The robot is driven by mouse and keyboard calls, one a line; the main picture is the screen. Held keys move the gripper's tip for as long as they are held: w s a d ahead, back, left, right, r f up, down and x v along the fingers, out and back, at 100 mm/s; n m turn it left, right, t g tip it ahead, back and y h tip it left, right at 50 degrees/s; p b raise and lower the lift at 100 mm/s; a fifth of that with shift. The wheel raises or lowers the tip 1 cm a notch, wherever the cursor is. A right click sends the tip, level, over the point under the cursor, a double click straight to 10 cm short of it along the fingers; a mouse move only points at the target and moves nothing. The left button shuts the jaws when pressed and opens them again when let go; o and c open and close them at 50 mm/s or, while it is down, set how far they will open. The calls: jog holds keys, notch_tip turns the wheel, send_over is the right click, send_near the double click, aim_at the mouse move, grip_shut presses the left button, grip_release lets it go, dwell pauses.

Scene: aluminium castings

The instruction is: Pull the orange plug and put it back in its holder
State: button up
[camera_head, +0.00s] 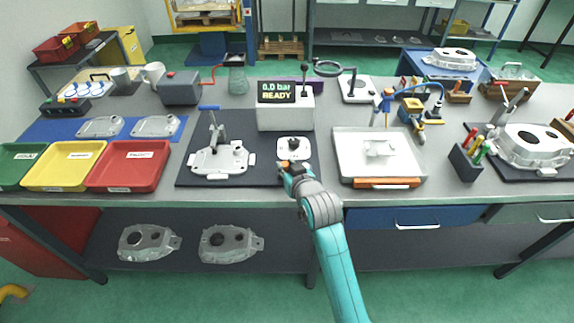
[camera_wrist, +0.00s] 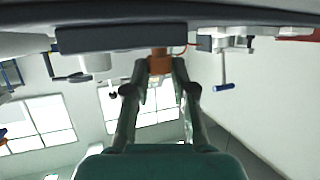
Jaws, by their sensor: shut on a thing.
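The orange plug (camera_wrist: 160,62) sits between my fingertips in the wrist view, which looks upside down. My gripper (camera_wrist: 160,76) is shut on it. In the head view my gripper (camera_head: 287,168) is low over the bench, just in front of a small white block (camera_head: 294,156) with a dark round top. Only a little orange shows at the fingertips there. I cannot tell whether the plug touches the block or is free of it. A light casting (camera_head: 222,160) lies to the left on the dark mat (camera_head: 262,178), under a clamp with a blue handle (camera_head: 208,108).
A display box (camera_head: 285,117) reading "0.0 bar READY" stands behind the white block. A white tray (camera_head: 347,165) with an orange front edge is to the right. Red (camera_head: 128,168), yellow and green bins are at left. A pen holder (camera_head: 464,163) stands farther right.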

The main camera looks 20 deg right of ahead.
jog(key=shift+f, duration=0.4)
jog(key=o, duration=0.8)
jog(key=shift+s, duration=0.1)
jog(key=v, duration=1.2)
jog(key=shift+f, duration=0.1)
jog(key=s+f, duration=0.3)
jog(key=s, duration=0.7)
jog(key=s+f, duration=0.4)
jog(key=s, duration=0.6)
jog(key=s+f, duration=0.3)
jog(key=s, duration=0.6)
jog(key=s+r+t, duration=0.1)
jog(key=s+r, duration=0.3)
jog(key=s, duration=0.7)
jog(key=shift+s+a, duration=0.2)
jog(key=shift+s, duration=0.05)
